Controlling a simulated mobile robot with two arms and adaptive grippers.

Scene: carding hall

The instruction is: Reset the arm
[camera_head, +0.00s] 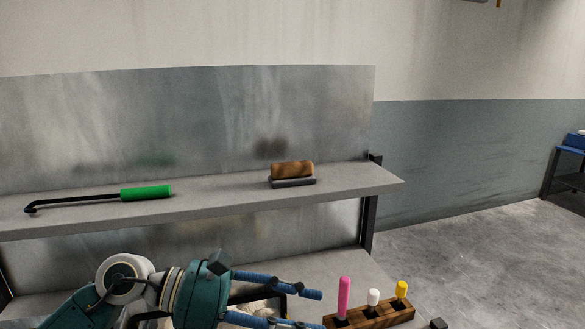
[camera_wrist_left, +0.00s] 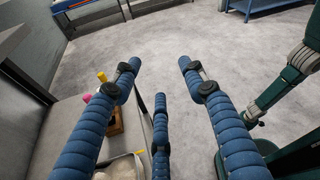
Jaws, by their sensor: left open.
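My left gripper (camera_head: 318,309) comes in from the left at the bottom of the head view, in front of the shelf and left of a wooden holder. Its blue fingers point right. In the left wrist view the fingers (camera_wrist_left: 159,72) are spread, with bare floor beyond them and nothing between them. It is open and empty. My right gripper shows in neither view.
A green-handled hooked tool (camera_head: 146,192) and a brown brush (camera_head: 292,171) lie on the grey shelf (camera_head: 220,203). Below, the wooden holder (camera_head: 372,319) carries pink, white and yellow pegs. A container with pale contents (camera_head: 262,306) is partly hidden behind my gripper.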

